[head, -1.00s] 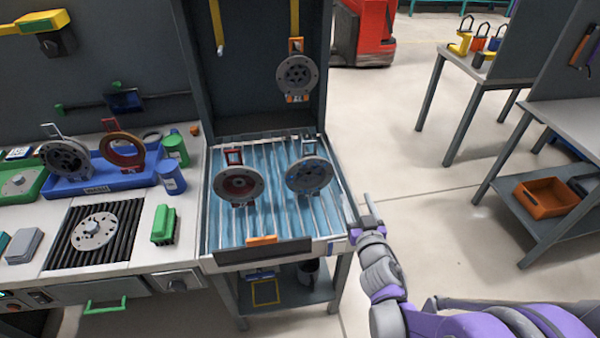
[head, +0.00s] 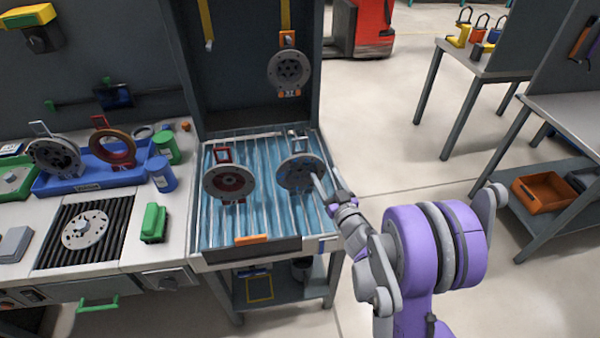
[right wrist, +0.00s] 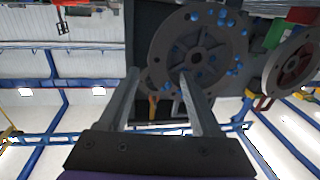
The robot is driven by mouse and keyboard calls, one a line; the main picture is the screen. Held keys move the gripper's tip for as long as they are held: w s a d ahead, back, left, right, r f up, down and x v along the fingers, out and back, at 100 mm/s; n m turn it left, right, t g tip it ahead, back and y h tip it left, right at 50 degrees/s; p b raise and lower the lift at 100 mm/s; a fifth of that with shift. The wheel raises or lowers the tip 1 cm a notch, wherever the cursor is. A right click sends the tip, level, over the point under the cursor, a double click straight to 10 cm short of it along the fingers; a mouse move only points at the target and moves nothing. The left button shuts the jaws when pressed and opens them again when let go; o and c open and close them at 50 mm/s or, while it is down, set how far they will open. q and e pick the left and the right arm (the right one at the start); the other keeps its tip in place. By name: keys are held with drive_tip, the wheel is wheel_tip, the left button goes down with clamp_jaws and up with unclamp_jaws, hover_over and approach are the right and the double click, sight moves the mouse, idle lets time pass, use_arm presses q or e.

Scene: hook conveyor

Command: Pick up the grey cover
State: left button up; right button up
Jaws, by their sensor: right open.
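The grey cover (head: 299,173) is a round flanged disc with blue spots. It stands tilted on the right side of the blue-lined rack, with a pale square loop (head: 298,142) behind its top edge. My right gripper (head: 325,180) is open and empty at the cover's right edge. In the right wrist view the cover (right wrist: 224,48) fills the upper middle, and the gripper's fingers (right wrist: 158,76) point towards its lower part. The right finger's tip overlaps the disc in the picture; I cannot tell whether it touches. My left gripper is not in view.
A grey disc with a red centre (head: 213,181) and a red loop stands left in the rack. Another grey disc (head: 288,70) hangs from a yellow strap above. The rack's dark front edge (head: 250,252) lies below. A blue tray (head: 80,183) sits on the left bench.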

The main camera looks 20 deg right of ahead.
sight(300, 165)
drive_tip(key=w, duration=0.3)
drive_tip(key=shift+d, duration=0.1)
drive_tip(key=shift+s, duration=0.1)
clamp_jaws()
